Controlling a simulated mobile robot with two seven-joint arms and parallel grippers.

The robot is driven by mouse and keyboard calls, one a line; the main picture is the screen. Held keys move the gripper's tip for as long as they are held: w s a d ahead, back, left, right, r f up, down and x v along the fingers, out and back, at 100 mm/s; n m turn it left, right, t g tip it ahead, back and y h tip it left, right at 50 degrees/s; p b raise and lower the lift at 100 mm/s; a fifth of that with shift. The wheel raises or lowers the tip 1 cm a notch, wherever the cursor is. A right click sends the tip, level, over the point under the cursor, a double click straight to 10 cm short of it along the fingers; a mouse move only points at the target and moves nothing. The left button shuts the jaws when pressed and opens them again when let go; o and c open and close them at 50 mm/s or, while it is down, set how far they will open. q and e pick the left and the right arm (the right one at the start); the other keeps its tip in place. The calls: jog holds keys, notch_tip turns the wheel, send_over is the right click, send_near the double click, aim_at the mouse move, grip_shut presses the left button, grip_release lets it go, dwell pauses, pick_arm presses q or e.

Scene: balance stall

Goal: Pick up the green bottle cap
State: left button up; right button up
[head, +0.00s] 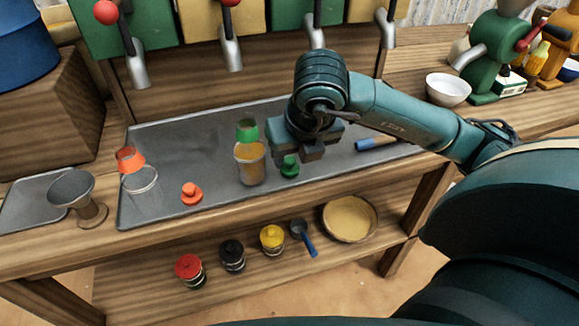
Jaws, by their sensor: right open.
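The green bottle cap (289,167), a small knobbed piece, sits on the grey metal tray (160,208). It stands just right of a clear jar (250,172) with yellow-brown contents and a green collar (247,130) on top. My right gripper (312,152) is open, pointing down, just right of the cap and slightly above it in the picture. It partly covers the tray behind, and whether a finger touches the cap cannot be told. An orange cap (191,193) lies on the tray to the left. My left gripper is not in view.
An empty clear jar (142,183) with an orange collar (130,160) stands at the tray's left. A metal funnel cup (74,188) stands beside the tray. A blue-handled tool (376,143) lies right of the gripper. Dispenser spouts (231,54) hang above the back.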

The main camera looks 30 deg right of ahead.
aim_at(292, 163)
jog(key=x, duration=0.5)
jog(key=shift+w, duration=0.3)
